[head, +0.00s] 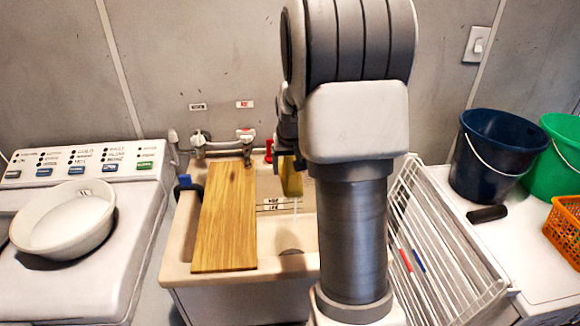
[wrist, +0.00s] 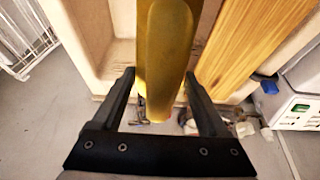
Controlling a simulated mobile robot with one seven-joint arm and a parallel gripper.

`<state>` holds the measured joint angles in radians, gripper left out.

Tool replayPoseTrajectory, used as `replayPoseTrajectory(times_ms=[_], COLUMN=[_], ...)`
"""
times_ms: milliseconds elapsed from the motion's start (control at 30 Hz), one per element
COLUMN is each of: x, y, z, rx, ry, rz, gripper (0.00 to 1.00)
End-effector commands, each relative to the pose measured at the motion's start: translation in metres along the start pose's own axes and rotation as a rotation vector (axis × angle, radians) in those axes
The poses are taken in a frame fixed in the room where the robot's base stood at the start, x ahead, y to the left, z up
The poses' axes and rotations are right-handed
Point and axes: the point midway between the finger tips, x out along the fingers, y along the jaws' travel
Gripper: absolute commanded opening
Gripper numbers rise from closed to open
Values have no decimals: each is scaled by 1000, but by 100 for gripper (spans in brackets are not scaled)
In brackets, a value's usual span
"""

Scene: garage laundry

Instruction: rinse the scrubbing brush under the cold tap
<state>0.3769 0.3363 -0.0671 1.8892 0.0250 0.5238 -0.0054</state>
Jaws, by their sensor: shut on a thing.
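My gripper (wrist: 159,78) is shut on the yellow-brown scrubbing brush (wrist: 168,45), which lies between its two black fingers in the wrist view. In the head view the brush (head: 291,180) hangs over the open right part of the sink (head: 268,228), partly behind my arm. The drain (head: 291,252) is beneath. The brush's bristles cannot be made out.
A wooden board (head: 226,215) covers the sink's left part, with a blue-and-black item (head: 187,183) beside it. A washing machine (head: 105,275) bearing a white basin (head: 62,220) stands left. A white rack (head: 440,250), blue bucket (head: 487,155), green bucket (head: 562,150) and orange basket (head: 563,228) are right.

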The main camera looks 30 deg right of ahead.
Motion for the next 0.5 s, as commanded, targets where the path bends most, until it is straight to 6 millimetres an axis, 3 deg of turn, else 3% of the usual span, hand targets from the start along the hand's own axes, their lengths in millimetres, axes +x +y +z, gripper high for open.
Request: replayPoseTrajectory(times_ms=[33, 500], x=[19, 90], y=[0, 0], z=[8, 37], rx=[0, 0], ry=[-1, 0], rz=[0, 0], gripper=[32, 32])
